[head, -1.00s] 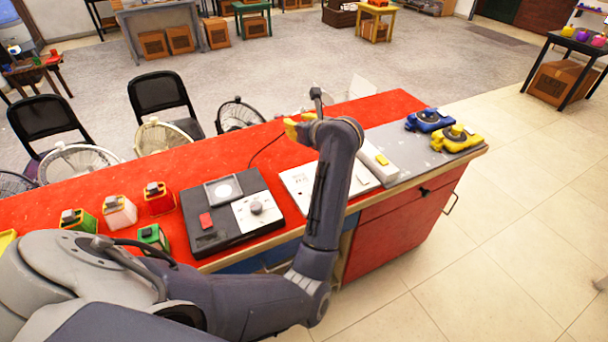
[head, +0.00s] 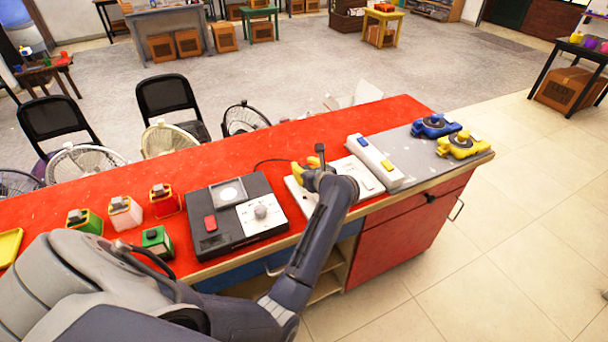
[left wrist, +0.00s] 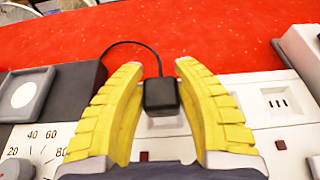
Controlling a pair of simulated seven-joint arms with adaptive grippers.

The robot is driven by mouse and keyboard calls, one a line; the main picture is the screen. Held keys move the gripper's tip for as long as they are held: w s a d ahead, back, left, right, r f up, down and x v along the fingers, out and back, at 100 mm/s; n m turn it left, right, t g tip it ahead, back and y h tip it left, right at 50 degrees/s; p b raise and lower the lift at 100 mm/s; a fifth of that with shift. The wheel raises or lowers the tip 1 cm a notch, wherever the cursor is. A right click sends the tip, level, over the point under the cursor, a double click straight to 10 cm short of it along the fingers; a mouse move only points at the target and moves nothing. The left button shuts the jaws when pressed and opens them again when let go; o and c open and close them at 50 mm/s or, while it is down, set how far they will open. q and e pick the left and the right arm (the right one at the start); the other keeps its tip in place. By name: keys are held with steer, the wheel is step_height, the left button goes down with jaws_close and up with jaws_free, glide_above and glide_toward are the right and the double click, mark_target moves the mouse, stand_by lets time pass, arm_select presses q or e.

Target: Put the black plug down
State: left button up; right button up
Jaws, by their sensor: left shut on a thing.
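The black plug (left wrist: 161,95) is a small dark block on a thin black cord. In the left wrist view it sits between the yellow fingers of my left gripper (left wrist: 160,70), which is shut on it. In the head view my left gripper (head: 304,174) is low over the white socket panel (head: 297,190), and the plug is hidden there. The panel also shows in the left wrist view (left wrist: 262,88), with slots to the right of the plug. I cannot tell whether the plug touches the panel. My right gripper is not in view.
A black device (head: 208,240) with a dial stands left of the panel. A white strip with blue and yellow buttons (head: 376,161) lies to its right. Blue (head: 436,127) and yellow (head: 462,145) clamp-like things sit at the right end. The red tabletop (head: 290,140) behind is clear.

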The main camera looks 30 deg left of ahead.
arm_select(q)
steer(key=shift+f, duration=1.55)
steer(key=shift+f, duration=0.2)
steer(key=o, duration=1.2)
steer(key=shift+c, duration=0.2)
steer(key=shift+s+d+r, duration=0.1)
steer(key=shift+d+r, duration=0.1)
steer(key=shift+r, duration=0.05)
steer(key=shift+v, duration=2.5)
steer(key=shift+r, duration=0.1)
